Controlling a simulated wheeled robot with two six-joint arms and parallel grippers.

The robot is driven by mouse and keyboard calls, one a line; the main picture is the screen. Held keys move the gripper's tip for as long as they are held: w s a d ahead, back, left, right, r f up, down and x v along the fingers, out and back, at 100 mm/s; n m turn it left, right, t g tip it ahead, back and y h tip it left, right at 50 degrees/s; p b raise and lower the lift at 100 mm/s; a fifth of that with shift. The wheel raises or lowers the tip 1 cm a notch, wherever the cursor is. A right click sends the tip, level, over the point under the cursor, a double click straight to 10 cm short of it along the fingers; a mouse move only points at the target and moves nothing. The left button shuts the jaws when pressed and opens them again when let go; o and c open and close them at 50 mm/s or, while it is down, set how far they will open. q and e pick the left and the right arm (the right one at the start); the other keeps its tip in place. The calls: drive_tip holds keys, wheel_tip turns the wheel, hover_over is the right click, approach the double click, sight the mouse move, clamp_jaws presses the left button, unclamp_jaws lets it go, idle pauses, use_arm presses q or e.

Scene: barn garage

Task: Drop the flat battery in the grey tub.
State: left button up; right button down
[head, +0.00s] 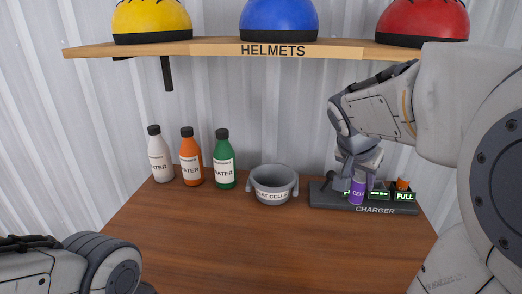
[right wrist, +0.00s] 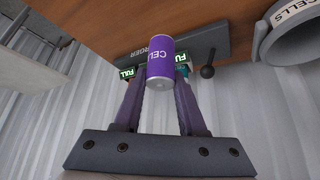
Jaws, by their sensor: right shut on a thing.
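The purple cell (head: 358,191) is held by my right gripper (head: 358,172) at the charger (head: 375,209). In the right wrist view the cell (right wrist: 160,63) is between the two fingers of the gripper (right wrist: 159,85), which are shut on it. I cannot tell whether its far end touches the charger (right wrist: 205,42). The grey tub (head: 273,196), labelled for flat cells, stands left of the charger; its rim shows at the upper right of the wrist view (right wrist: 262,42). My left arm shows at the lower left, its gripper out of view.
An orange cell (head: 403,184) stands in the charger behind a FULL display (head: 404,196). A dark knob (head: 328,178) rises at the charger's left end. White, orange and green bottles (head: 224,162) stand left of the tub. A helmet shelf (head: 220,48) hangs above. The front tabletop is clear.

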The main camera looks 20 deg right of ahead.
drive_tip(key=w+a+n+t+y+b, duration=0.15)
drive_tip(key=w+a+n, duration=0.3)
drive_tip(key=w, duration=0.55)
drive_tip(key=w+a+n+t+y, duration=0.2)
drive_tip(key=w+a+n, duration=0.25)
drive_tip(key=w, duration=0.65)
drive_tip(key=f+b, duration=0.1)
drive_tip(key=b, duration=0.1)
drive_tip(key=f+b, duration=0.2)
drive_tip(key=a+f+b, duration=0.1)
drive_tip(key=f+b, duration=0.1)
drive_tip(key=shift+s+f, duration=0.1)
drive_tip(key=shift+f, duration=0.15)
drive_tip(key=shift+c, duration=2)
unclamp_jaws()
drive_tip(key=p+v, duration=0.1)
drive_tip(key=v, duration=0.6)
drive_tip(key=shift+r, duration=0.3)
